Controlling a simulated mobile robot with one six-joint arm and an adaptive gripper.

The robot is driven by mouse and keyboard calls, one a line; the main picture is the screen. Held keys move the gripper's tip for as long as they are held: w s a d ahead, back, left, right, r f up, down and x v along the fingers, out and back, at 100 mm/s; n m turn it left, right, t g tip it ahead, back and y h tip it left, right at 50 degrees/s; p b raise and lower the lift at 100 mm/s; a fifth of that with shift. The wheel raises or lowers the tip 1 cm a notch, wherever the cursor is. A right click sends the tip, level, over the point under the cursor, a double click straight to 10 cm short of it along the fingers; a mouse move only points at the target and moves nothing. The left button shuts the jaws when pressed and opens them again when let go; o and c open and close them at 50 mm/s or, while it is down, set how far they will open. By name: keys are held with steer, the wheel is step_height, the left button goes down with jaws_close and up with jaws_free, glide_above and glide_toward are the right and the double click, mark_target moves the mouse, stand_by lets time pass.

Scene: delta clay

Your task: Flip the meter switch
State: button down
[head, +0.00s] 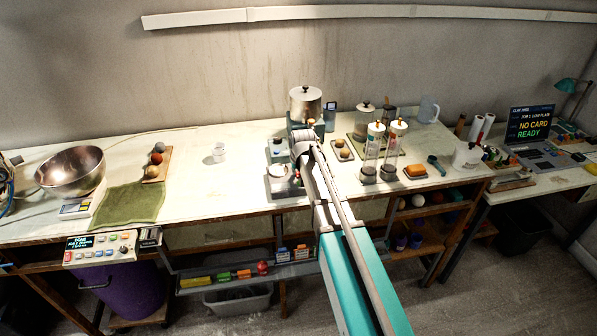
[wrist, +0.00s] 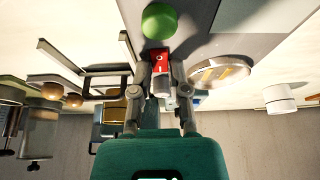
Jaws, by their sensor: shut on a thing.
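The meter switch (wrist: 158,57) shows in the wrist view as a small red piece with white marks and a grey part below it. The two fingers of my gripper (wrist: 160,78) stand on either side of it, closed on it. The meter's round dial (wrist: 222,72) lies just right of the switch, and a green knob or button (wrist: 159,21) sits above it. In the head view a pale round dial (head: 278,170) is on a grey unit left of my arm. There my fingertips and the switch are hidden by my own wrist.
A metal pot (head: 305,103) stands behind my wrist on the bench. Clear upright cylinders (head: 371,150) stand close on the right. A white cup (head: 218,153) is to the left, with bare bench around it. A steel bowl (head: 71,170) and green cloth (head: 128,204) are farther left.

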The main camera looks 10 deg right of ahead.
steer(key=shift+w+r, duration=0.1)
steer(key=shift+w, duration=0.05)
steer(key=shift+w+g+p, duration=0.2)
steer(key=shift+g+p, duration=0.25)
steer(key=shift+g, duration=0.25)
steer(key=shift+w+g, duration=0.1)
steer(key=shift+g, duration=1.2)
steer(key=c, duration=0.6)
jaws_free()
steer(key=shift+s, duration=0.2)
